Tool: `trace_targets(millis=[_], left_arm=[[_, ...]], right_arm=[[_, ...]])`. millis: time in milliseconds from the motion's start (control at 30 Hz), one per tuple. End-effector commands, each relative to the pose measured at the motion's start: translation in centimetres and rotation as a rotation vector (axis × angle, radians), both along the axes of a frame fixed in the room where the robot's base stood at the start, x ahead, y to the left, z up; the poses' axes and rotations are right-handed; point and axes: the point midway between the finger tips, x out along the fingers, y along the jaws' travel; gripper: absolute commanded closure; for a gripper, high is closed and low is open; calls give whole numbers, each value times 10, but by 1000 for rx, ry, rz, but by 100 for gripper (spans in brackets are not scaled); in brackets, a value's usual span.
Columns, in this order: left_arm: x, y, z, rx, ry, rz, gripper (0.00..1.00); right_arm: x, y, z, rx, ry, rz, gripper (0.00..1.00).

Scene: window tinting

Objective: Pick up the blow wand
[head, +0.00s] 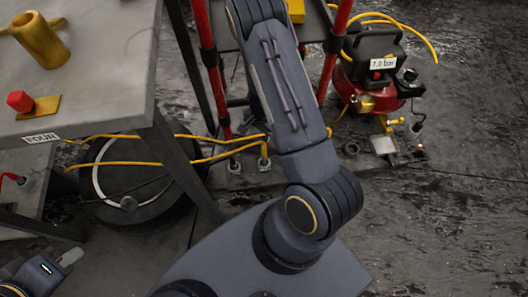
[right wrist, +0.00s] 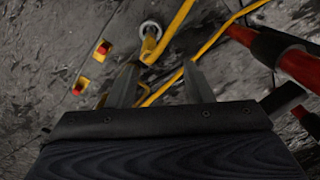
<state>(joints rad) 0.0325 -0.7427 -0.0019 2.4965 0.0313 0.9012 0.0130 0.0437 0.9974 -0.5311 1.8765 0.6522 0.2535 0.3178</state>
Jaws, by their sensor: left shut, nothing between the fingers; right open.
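I cannot make out the blow wand for sure in either view. In the right wrist view, a yellow fitting (right wrist: 149,46) with a pale ring at its end lies beyond my right gripper (right wrist: 163,78), between the lines of its fingers. My right gripper is open, with nothing clearly held. A yellow hose (right wrist: 172,30) runs beside the fitting and passes behind the fingers. In the head view my right arm covers the middle, and its gripper does not show. My left gripper (head: 68,258) is at the lower left, shut and empty, away from the hose.
A red-legged stand (head: 208,60) and a red compressor (head: 372,85) are behind my arm. The floor at right is clear.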

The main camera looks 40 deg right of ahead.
Motion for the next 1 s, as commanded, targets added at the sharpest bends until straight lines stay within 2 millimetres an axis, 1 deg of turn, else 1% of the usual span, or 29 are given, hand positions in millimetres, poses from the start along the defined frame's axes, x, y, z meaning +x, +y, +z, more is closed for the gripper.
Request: trace_targets(millis=[33, 100, 300, 433, 533, 633, 700, 800, 1000], left_arm=[[0, 0, 4, 0, 0, 0, 100], [0, 0, 3, 0, 0, 0, 100], [0, 0, -7, 0, 0, 0, 100], [0, 0, -12, 0, 0, 0, 100], [0, 0, -19, 0, 0, 0, 100], [0, 0, -29, 0, 0, 0, 100], [0, 0, -32, 0, 0, 0, 100], [0, 0, -33, 0, 0, 0, 100], [0, 0, -32, 0, 0, 0, 100]], right_arm=[[-4, -3, -7, -18, 16, -7, 53], [-6, -6, -16, -32, 25, -16, 53], [-8, -8, -41, -40, 30, -20, 53], [-9, -8, -51, -38, 28, -19, 53], [-11, -8, -64, -37, 29, -21, 53], [-14, -8, -81, -37, 31, -19, 53], [-14, -8, -90, -38, 30, -19, 53], [-13, -8, -96, -37, 29, -18, 53], [-13, -8, -94, -37, 28, -17, 53]])
